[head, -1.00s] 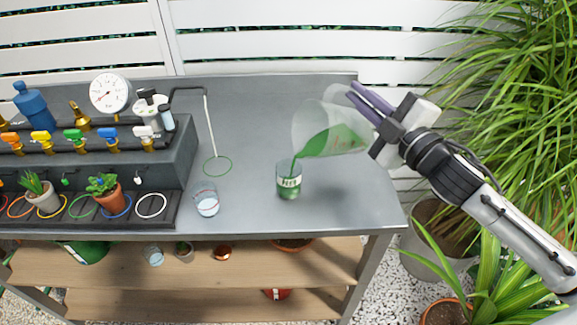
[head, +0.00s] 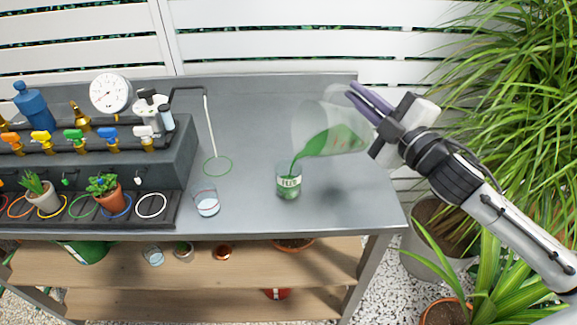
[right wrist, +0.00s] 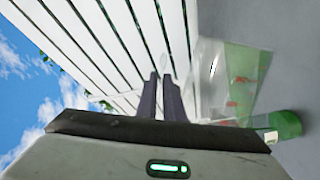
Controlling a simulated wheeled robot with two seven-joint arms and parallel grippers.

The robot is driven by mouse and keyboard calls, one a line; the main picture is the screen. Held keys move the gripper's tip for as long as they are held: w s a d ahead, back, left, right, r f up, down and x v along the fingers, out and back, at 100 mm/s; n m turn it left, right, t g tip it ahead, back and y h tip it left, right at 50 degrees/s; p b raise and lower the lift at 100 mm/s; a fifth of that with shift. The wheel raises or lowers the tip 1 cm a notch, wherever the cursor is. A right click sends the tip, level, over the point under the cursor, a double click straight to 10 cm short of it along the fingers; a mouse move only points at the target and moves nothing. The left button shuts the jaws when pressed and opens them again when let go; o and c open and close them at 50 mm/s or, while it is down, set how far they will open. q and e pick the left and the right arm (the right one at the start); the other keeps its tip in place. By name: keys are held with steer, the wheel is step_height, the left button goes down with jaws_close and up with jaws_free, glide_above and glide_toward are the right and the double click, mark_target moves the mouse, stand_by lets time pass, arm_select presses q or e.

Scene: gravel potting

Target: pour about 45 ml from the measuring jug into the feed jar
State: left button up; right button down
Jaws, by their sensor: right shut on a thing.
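The clear measuring jug (head: 330,128) is tilted to the left above the bench, with green liquid in it. My right gripper (head: 368,101) is shut on the jug at its right side. A green stream runs from the jug's lip into the feed jar (head: 289,181), a small labelled glass that stands upright below and holds green liquid. In the right wrist view the jug (right wrist: 212,75) shows beyond my fingers (right wrist: 162,98), with the feed jar (right wrist: 285,125) at lower right. My left gripper is out of view.
Another glass (head: 206,203) with pale liquid stands left of the feed jar. A thin spout hangs over a green ring (head: 217,166) on the bench. Taps, a gauge (head: 110,93) and potted plants fill the left side. The bench behind the jar is clear.

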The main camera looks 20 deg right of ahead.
steer(key=shift+r, duration=0.1)
steer(key=d+f+m, duration=0.1)
steer(key=m, duration=0.1)
steer(key=d+f+m, duration=0.1)
steer(key=d+f, duration=0.1)
steer(key=d+f+m, duration=0.1)
steer(key=f+m, duration=0.1)
steer(key=shift+w+d+f+m+h, duration=0.25)
steer(key=shift+w+m+h, duration=0.05)
steer(key=shift+w+h, duration=0.1)
steer(key=shift+d+f+m, duration=0.15)
steer(key=shift+f+m, duration=0.15)
steer(key=shift+f, duration=0.1)
steer(key=shift+w+d+f+m, duration=0.1)
steer(key=shift+d+f+m, duration=0.2)
steer(key=shift+d+m, duration=0.1)
stand_by(0.8)
